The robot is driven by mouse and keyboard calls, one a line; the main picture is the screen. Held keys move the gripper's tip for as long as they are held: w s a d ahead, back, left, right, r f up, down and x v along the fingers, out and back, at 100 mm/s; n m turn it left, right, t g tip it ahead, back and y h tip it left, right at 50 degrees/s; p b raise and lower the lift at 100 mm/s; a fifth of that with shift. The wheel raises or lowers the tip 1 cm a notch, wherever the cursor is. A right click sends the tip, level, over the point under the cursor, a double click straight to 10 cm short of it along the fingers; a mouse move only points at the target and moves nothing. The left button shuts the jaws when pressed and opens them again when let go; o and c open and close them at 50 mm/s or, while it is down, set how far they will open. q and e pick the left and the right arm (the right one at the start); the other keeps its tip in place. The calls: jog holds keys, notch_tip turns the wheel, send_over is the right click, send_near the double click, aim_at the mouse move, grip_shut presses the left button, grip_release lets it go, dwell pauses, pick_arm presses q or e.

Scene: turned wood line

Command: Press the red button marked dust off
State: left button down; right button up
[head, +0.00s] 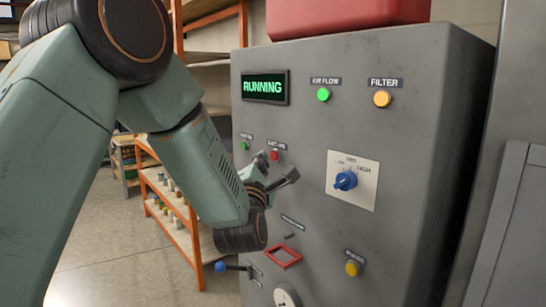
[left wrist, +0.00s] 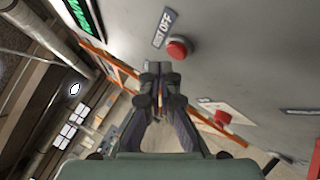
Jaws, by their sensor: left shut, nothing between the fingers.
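The red button (head: 275,155) sits on the front of a grey cabinet, under a small dark label. The left wrist view shows the red button (left wrist: 177,48) close up, with its label DUST OFF (left wrist: 162,28) beside it. My left gripper (head: 272,171) is in front of the panel, just below the button in the head view. In the left wrist view its shut fingertips (left wrist: 158,72) are empty and point at the panel a little below the button. A gap seems to lie between them and the button. My right gripper is in neither view.
The cabinet's display (head: 264,87) reads RUNNING. A green button (head: 244,145) is left of the red one. A green light (head: 323,95), a yellow light (head: 382,98), a blue knob (head: 345,181) and a red frame (head: 283,257) are nearby. An orange shelf (head: 168,195) stands left.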

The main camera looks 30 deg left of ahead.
pick_arm(q)
jog(key=shift+a, duration=0.15)
jog(key=shift+w+d+f+b, duration=0.1)
jog(key=shift+w+d+b, duration=0.2)
jog(key=shift+w, duration=0.2)
jog(key=shift+w+a, duration=0.1)
jog(key=shift+a, duration=0.05)
dwell(0.4)
jog(key=shift+w, duration=0.25)
jog(key=shift+s, duration=0.15)
dwell(0.4)
jog(key=shift+s+a+b, duration=0.1)
jog(key=shift+s+b, duration=0.3)
jog(key=shift+s, duration=0.25)
